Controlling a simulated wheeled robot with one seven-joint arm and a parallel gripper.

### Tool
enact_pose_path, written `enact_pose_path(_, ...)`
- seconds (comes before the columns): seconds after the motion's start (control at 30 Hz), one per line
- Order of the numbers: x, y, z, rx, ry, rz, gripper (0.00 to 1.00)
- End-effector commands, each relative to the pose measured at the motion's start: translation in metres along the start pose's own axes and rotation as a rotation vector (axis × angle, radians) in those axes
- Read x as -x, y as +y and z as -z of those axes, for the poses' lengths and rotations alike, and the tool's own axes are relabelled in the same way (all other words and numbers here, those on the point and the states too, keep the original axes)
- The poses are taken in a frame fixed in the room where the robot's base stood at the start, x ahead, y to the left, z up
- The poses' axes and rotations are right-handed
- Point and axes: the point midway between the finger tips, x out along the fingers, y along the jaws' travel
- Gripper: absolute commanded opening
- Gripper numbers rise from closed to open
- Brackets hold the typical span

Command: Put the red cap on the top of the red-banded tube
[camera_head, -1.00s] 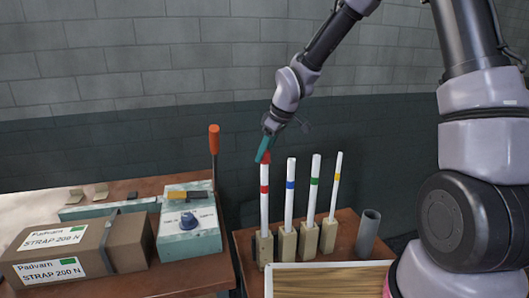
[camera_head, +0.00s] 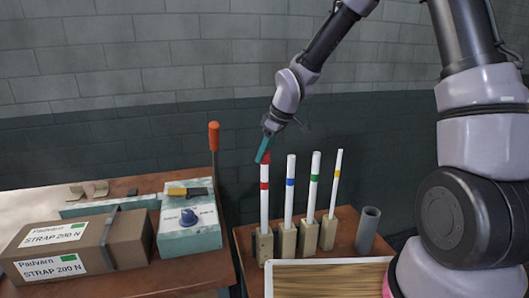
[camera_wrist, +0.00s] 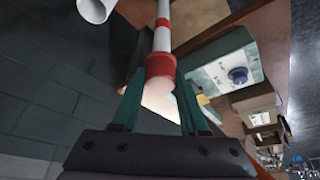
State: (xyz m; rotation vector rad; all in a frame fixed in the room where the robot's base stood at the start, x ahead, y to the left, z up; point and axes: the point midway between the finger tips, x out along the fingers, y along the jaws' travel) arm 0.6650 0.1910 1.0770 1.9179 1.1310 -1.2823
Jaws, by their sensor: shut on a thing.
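The red-banded tube (camera_head: 264,205) stands upright in a pale block at the left end of a row of white tubes. The red cap (camera_head: 267,158) is at the top of this tube, partly hidden by my gripper (camera_head: 262,150). In the wrist view the red cap (camera_wrist: 160,66) sits between the teal fingers of my gripper (camera_wrist: 160,88), in line with the white tube (camera_wrist: 162,38) and its red band. The fingers are shut on the cap. I cannot tell how far the cap is down over the tube end.
Blue-banded (camera_head: 290,190), green-banded (camera_head: 313,190) and yellow-banded (camera_head: 336,185) tubes stand close to the right. A grey cylinder (camera_head: 368,230) and a wood-topped tray (camera_head: 330,263) are nearby.

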Motion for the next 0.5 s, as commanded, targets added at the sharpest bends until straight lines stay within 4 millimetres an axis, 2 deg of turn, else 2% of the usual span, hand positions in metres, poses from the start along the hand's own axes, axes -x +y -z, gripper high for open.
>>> enact_pose_path(0.5,-0.0034,-0.0001,-0.0012,0.0,0.0,0.0,0.0)
